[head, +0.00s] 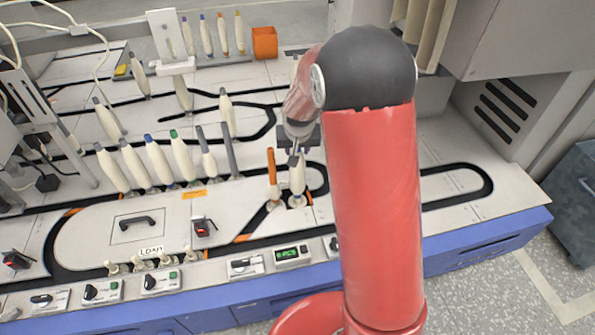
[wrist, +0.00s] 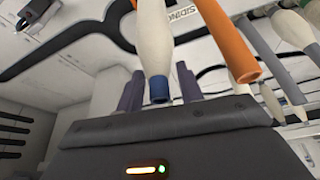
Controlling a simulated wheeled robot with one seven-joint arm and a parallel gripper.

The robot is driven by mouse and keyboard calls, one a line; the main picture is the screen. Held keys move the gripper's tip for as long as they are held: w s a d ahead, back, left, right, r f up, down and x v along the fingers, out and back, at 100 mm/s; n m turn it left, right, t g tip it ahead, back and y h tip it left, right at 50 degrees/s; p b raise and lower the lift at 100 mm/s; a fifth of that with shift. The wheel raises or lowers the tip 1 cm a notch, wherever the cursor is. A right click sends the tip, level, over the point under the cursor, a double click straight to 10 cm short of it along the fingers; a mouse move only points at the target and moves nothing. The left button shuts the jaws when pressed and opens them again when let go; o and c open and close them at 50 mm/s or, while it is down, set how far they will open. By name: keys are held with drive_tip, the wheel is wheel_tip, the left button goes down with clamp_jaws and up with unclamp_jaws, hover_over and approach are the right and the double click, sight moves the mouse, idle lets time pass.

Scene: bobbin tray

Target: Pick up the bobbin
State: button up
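The bobbin (head: 297,178) is white and stands upright on the machine top beside an orange rod. In the wrist view the bobbin (wrist: 155,50) has a dark blue tip and points toward my palm. My gripper (head: 298,150) is directly above and around its upper end in the head view. In the wrist view my gripper (wrist: 158,82) is open, with one dark finger on each side of the blue tip and small gaps showing. Whether a finger touches the bobbin cannot be told. My arm hides part of the area behind.
The orange rod (head: 272,174) stands close to the left of the bobbin. A grey rod (head: 230,150) and a row of several bobbins (head: 158,163) stand further left. An orange box (head: 264,43) is at the back. Black track loops (head: 455,167) lie clear on the right.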

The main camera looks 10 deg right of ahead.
clamp_jaws()
drive_tip(key=shift+r, duration=0.1)
